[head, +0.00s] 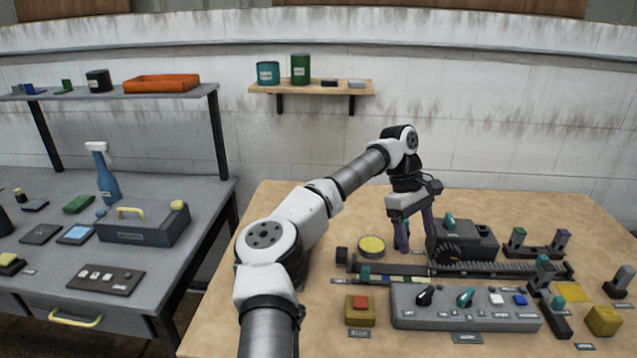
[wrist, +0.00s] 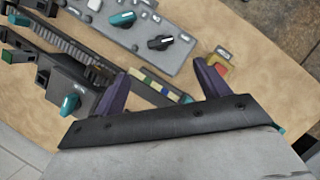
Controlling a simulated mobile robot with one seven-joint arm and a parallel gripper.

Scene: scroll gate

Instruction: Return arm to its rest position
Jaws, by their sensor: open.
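My arm reaches out over the wooden table (head: 300,200) in the head view, with its elbow raised and the hand pointing down. My gripper (head: 402,245) is above the table, just left of the dark motor housing (head: 468,240) and behind the toothed rack (head: 480,268). In the wrist view my gripper (wrist: 165,80) shows two purple fingers spread wide apart, with nothing between them but the table and part of a coloured strip (wrist: 155,87). It is open and empty. How far the fingertips are from the table is hard to tell.
A grey control panel (head: 465,308) with knobs and a red button box (head: 360,310) stand at the front. A round yellow-topped tin (head: 371,247) sits left of my gripper. A wall shelf (head: 312,88) is behind. A grey workbench (head: 60,240) stands left.

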